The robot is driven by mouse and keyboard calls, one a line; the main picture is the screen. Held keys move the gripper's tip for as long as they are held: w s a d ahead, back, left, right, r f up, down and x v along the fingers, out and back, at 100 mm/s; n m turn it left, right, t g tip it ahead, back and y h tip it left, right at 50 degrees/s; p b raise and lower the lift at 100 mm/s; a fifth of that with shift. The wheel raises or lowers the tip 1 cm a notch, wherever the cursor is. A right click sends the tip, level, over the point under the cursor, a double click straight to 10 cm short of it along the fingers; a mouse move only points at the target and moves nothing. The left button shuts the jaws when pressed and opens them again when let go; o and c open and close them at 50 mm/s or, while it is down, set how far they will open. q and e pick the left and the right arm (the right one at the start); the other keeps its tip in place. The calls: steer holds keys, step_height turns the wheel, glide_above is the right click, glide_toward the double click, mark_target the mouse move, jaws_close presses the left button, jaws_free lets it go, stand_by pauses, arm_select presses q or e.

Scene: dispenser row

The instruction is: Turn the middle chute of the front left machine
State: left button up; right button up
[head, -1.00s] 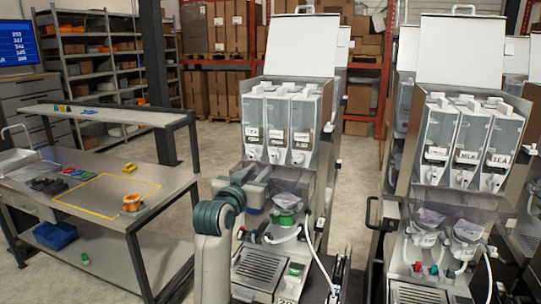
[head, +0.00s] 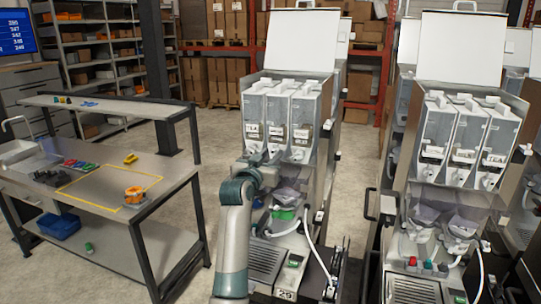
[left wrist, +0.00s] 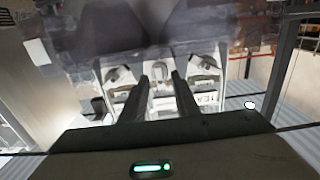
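The front left machine (head: 262,222) has three clear canisters side by side with a white chute under each. The middle canister (head: 277,115) shows in the head view, but its chute is largely hidden by my left gripper (head: 266,160). In the left wrist view, the middle chute (left wrist: 160,73) appears between the two dark fingertips of my left gripper (left wrist: 162,82). The fingers are apart, with a gap on both sides of the chute; contact is not visible. The left chute (left wrist: 120,77) and right chute (left wrist: 204,68) lie outside the fingers. My right gripper is not in view.
A similar machine (head: 458,140) stands to the right. A workbench (head: 165,180) with an orange item (head: 134,195) stands at the left. Below the chutes are clear funnels and a white hose (head: 318,250). Open floor lies behind the bench.

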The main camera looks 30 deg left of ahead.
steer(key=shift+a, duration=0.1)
arm_select(q)
jaws_close()
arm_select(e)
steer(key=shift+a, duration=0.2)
arm_select(q)
steer(key=shift+n, duration=0.4)
steer(key=n, duration=0.4)
steer(key=shift+a, duration=0.15)
steer(key=shift+s+a+f+n, duration=0.1)
steer(key=shift+f+n, duration=0.1)
steer(key=shift+n, duration=3)
steer(key=shift+w+f+n, duration=0.1)
steer(key=shift+f+n, duration=0.05)
steer(key=shift+n, duration=3.05)
steer(key=shift+s+a+f+n, duration=0.1)
steer(key=shift+f+n, duration=0.1)
steer(key=shift+n, duration=3)
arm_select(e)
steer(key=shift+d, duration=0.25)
